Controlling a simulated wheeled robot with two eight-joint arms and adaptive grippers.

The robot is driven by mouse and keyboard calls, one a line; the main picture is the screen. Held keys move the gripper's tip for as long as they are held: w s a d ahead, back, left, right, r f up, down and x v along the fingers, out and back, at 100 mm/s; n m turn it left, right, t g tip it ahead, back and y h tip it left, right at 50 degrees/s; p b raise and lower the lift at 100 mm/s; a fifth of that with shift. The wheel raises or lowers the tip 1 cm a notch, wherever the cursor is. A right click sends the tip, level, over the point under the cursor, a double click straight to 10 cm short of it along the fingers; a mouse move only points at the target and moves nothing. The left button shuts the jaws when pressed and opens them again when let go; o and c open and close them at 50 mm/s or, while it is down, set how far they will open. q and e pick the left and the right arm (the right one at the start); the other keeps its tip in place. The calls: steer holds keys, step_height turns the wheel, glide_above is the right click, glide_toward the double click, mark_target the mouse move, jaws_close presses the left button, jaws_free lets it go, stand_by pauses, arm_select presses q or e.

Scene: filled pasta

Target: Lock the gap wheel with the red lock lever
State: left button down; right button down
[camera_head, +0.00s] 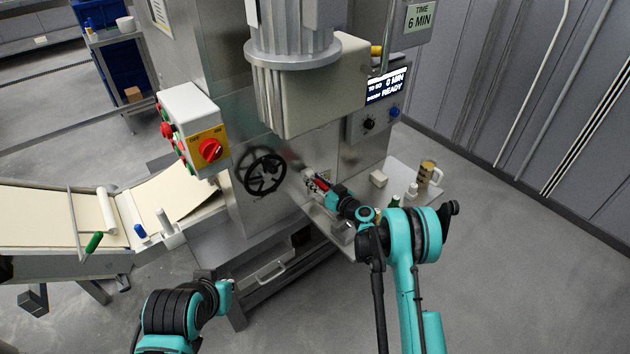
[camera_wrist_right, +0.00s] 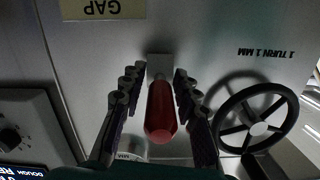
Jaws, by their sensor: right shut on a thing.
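The gap wheel is a black spoked handwheel (camera_head: 262,172) on the steel front of the machine. It also shows at the right of the right wrist view (camera_wrist_right: 256,118). The red lock lever (camera_wrist_right: 160,112) stands out from a pale metal block on the panel, beside the wheel. My right gripper (camera_head: 313,180) is at the panel just right of the wheel. In the right wrist view its two fingers (camera_wrist_right: 158,88) are closed around the red lever, one on each side.
A "GAP" label (camera_wrist_right: 103,9) and a "1 TURN 1 MM" marking are on the panel. A control box with a red knob (camera_head: 210,149) juts out left of the wheel. A display reading READY (camera_head: 386,88) is above right. A dough conveyor (camera_head: 50,215) extends left.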

mark_target(309, 172)
steer(key=r+g+p, duration=0.1)
steer(key=r+g+h+p, duration=0.1)
steer(key=p, duration=0.1)
steer(key=shift+a+g+h, duration=0.15)
steer(key=shift+g+h, duration=0.15)
steer(key=shift+g, duration=0.1)
steer(key=shift+w+a+r+g+h+p, duration=0.1)
steer(key=shift+w+r+g+h+p, duration=0.1)
steer(key=shift+g+h+p, duration=0.35)
steer(key=shift+w+r+g+h+p, duration=0.1)
steer(key=shift+r+g+h+p, duration=0.1)
steer(key=shift+g+h+p, duration=0.3)
steer(key=g+p, duration=0.1)
steer(key=g+h+p, duration=0.1)
steer(key=r+g+h+p, duration=0.1)
steer(key=shift+w+a+g, duration=0.35)
steer(key=shift+w+a+r+g+h+p, duration=0.1)
steer(key=shift+w+g+h+p, duration=0.1)
steer(key=shift+g+h+p, duration=0.25)
steer(key=shift+w+a+g+h+p, duration=0.15)
steer(key=shift+g+h+p, duration=0.1)
steer(key=shift+g+h, duration=0.3)
steer(key=c, duration=1.4)
jaws_free()
steer(key=shift+o, duration=0.2)
